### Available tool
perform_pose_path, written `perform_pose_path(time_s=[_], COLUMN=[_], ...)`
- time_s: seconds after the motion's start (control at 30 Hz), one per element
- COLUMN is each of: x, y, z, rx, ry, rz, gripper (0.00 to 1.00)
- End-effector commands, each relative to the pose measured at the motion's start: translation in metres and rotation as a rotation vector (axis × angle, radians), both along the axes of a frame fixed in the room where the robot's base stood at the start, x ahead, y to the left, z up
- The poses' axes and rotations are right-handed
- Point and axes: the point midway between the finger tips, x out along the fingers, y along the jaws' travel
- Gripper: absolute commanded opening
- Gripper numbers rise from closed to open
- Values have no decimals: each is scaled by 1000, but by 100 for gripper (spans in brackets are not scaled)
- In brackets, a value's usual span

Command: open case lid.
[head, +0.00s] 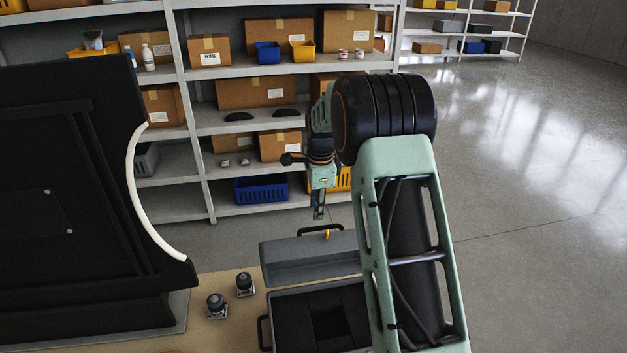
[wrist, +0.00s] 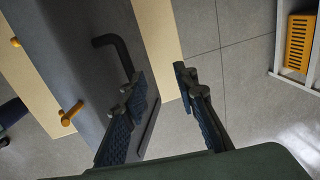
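The grey case (head: 282,296) sits on the table with its dark inside showing. Its grey lid (head: 300,262) stands raised at the far side, open. A black handle (head: 312,229) and an orange latch (head: 327,235) are at the lid's upper edge. In the wrist view I see the lid (wrist: 85,65), its black handle (wrist: 118,50) and orange latches (wrist: 70,115). My gripper (head: 319,212) is just above and beyond the lid's upper edge. In the wrist view its fingers (wrist: 160,73) are apart with nothing between them; the left finger overlaps the lid near the handle. My arm hides the case's right side.
Two small dark-topped parts (head: 244,284) (head: 217,304) stand on the wooden table (head: 215,283) left of the case. A large black panel (head: 70,200) fills the left. Shelves (head: 205,165) with boxes and bins stand behind. Open floor (head: 530,210) lies to the right.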

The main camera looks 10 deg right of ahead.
Motion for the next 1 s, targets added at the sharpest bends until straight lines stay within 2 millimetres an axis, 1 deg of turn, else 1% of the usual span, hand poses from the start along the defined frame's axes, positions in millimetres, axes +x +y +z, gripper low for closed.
perform_pose_path(time_s=[0.13,0.27,0.7,1.0], x=[8,16,39,47], y=[0,0,0,0], z=[9,12,33,41], rx=[0,0,0,0], ry=[1,-1,-1,0], rz=[1,1,0,0], gripper=[27,27,27,27])
